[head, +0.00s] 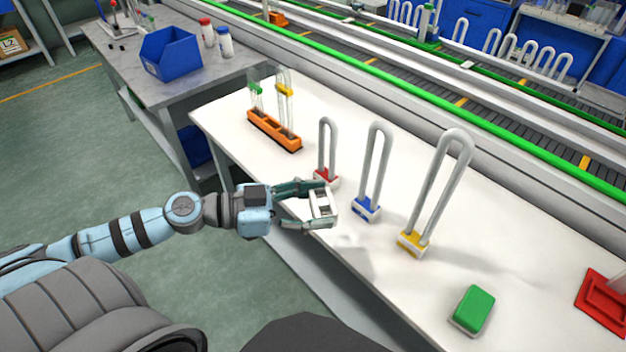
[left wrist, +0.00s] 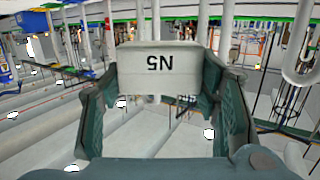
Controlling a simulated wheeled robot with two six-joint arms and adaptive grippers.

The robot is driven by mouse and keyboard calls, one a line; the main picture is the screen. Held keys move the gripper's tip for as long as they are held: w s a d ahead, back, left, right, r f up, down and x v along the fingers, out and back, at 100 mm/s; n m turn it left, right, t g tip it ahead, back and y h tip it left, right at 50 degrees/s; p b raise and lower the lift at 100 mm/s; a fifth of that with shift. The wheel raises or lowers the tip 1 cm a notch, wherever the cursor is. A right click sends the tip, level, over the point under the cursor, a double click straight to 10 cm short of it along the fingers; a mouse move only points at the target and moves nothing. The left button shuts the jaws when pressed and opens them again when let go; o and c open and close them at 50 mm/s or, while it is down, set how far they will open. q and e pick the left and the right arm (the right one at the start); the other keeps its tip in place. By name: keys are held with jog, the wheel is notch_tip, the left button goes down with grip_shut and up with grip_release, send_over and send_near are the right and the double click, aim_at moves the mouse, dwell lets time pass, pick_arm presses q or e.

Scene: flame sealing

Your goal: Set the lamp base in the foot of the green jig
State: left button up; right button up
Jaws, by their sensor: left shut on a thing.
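My left gripper (head: 316,206) is shut on a white lamp base (head: 324,203), held at the near edge of the white table. In the left wrist view the base (left wrist: 158,72) sits between both fingers of the gripper (left wrist: 160,100), its face marked with upside-down black letters. A green block (head: 473,307) with a pale lower edge lies at the table's front right. I cannot tell whether it is the green jig. A small green piece (head: 256,89) shows on the clear uprights of the orange rack (head: 274,131). My right gripper is out of view.
U-shaped tubes stand in red (head: 326,176), blue (head: 366,208) and yellow (head: 412,243) feet beside the gripper. A red tray (head: 602,300) lies at far right. A conveyor with a green rail (head: 450,126) runs behind. The table between yellow foot and green block is clear.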

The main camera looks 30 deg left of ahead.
pick_arm(q)
jog(key=w+a+r+n+t+y+p, duration=0.25)
jog(key=w+a+p, duration=0.2)
jog(key=a, duration=0.25)
jog(key=w+a+r+n+t+y+p, duration=0.2)
jog(key=w+a+r+n+y+p, duration=0.15)
jog(key=w+a, duration=0.35)
jog(key=shift+y, duration=0.5)
jog(key=f+b, duration=0.5)
jog(key=f, duration=0.1)
jog(key=a+f+b, duration=0.1)
jog(key=f+b, duration=0.4)
jog(key=s+a+f+b, duration=0.1)
jog(key=f+b, duration=0.4)
jog(key=f, duration=0.1)
jog(key=shift+f, duration=0.3)
notch_tip(320, 180, down, 4)
jog(key=b, duration=0.4)
jog(key=shift+f, duration=0.1)
jog(key=shift+r, duration=0.2)
jog(key=o, duration=1.4)
jog(key=shift+f, duration=0.15)
